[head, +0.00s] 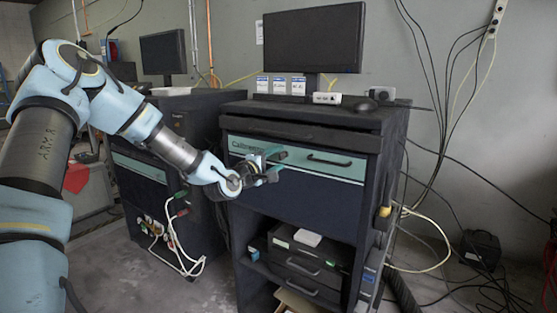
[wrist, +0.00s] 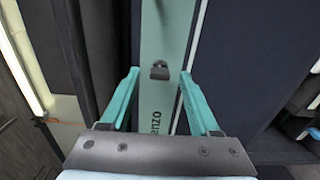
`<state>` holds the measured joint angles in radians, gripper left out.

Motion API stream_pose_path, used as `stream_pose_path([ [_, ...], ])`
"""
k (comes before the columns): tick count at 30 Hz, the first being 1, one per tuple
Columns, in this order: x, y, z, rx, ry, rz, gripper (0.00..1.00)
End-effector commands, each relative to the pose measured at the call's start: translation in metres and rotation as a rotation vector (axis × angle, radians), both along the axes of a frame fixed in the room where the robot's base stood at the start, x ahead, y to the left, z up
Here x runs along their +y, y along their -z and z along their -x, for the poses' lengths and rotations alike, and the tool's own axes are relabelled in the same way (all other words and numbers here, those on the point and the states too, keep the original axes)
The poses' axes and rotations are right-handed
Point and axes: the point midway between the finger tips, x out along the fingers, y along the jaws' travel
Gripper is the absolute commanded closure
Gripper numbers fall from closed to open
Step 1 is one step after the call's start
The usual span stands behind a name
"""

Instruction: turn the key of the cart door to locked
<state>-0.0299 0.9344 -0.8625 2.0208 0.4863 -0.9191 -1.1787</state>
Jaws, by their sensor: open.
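The cart (head: 310,222) stands in the middle of the head view. It has a teal front panel with lettering and a navy panel (head: 290,195) below it. My gripper (head: 279,163) is open in front of the teal panel, left of its black handle (head: 330,160). In the wrist view my two teal fingers (wrist: 160,78) are spread apart, with the teal strip (wrist: 159,105) between them. A small dark fitting (wrist: 159,70) on that strip shows between the fingertips, apart from both. I cannot tell whether it is the key or a handle. No key is clear in the head view.
A monitor (head: 313,38) and small boxes stand on the cart's top. A second cart (head: 160,165) with a monitor and hanging cables stands at left. The cart's open shelf holds dark cases (head: 295,268). Cables hang and lie at right. Free floor shows at front left.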

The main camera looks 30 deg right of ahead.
Motion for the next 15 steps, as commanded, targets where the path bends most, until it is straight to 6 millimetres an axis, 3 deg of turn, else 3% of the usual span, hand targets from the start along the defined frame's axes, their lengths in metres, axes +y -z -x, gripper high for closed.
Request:
stream_pose_path([
  [9,0.055,0.002,0.029,-0.001,-0.002,-0.002,0.38],
  [15,0.079,0.001,0.042,0.001,-0.002,-0.001,0.38],
])
